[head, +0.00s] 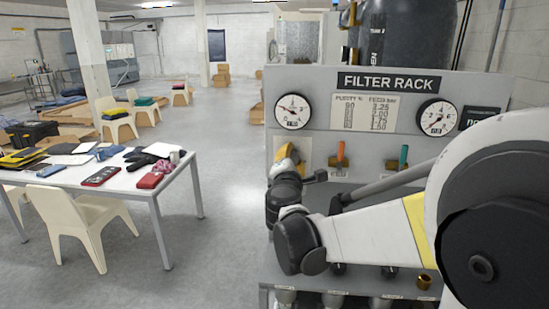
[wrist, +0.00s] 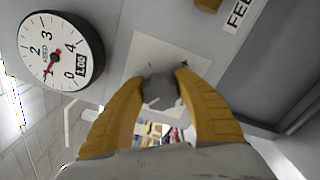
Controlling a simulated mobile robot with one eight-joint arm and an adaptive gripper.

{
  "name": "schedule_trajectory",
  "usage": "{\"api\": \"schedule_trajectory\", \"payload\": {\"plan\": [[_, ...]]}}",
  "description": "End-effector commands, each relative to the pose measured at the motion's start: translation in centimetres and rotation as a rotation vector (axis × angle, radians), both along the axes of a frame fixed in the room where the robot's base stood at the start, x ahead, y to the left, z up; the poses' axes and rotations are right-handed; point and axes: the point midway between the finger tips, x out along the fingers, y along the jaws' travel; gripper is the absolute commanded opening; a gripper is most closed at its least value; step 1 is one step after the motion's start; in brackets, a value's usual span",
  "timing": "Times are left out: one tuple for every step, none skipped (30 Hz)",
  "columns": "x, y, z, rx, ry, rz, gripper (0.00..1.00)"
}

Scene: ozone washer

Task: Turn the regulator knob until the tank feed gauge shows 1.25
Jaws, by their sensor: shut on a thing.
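My gripper (wrist: 160,84) has its yellow fingers closed around the dark grey regulator knob (wrist: 161,92), on a pale plate with small marks. In the head view my gripper (head: 287,158) is at the left of the rack panel and hides the knob. A round white gauge (wrist: 60,50) beside the knob has a 0 to 4 scale. Its red needle is near 1 and its small display appears to read 1.00. It seems to be the left gauge (head: 292,111) in the head view, above my gripper. Its name is not legible.
The FILTER RACK panel (head: 335,99) carries a printed feed chart (head: 364,113), a second gauge (head: 438,117) at right, and orange (head: 340,154) and green-handled (head: 403,156) valves beside my gripper. A white table (head: 120,181) with clothes and chairs stands left. The floor between is clear.

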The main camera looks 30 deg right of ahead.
Motion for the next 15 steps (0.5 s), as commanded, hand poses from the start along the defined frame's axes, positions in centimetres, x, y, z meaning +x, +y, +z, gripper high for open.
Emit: {"api": "schedule_trajectory", "payload": {"plan": [[0.01,0.0,0.03,-0.001,0.001,0.0,0.07],[0.01,0.0,0.03,-0.001,0.001,0.0,0.07],[0.01,0.0,0.03,-0.001,0.001,0.0,0.07],[0.01,0.0,0.03,-0.001,0.001,0.0,0.07],[0.01,0.0,0.03,-0.001,0.001,0.0,0.4],[0.01,0.0,0.03,-0.002,0.001,0.0,0.52],[0.01,0.0,0.03,-0.002,0.001,0.0,0.6],[0.01,0.0,0.03,-0.002,0.001,0.0,0.6],[0.01,0.0,0.02,-0.002,0.001,0.0,0.6],[0.01,0.0,0.02,-0.002,0.001,0.0,0.6],[0.01,0.0,0.02,-0.002,0.001,0.0,0.6],[0.0,0.0,0.02,-0.002,0.001,0.0,0.6],[0.0,0.0,0.02,-0.002,0.001,0.0,0.6],[0.0,0.0,0.02,-0.002,0.001,0.0,0.6],[-0.01,0.01,0.02,-0.002,0.001,0.0,0.6]]}}
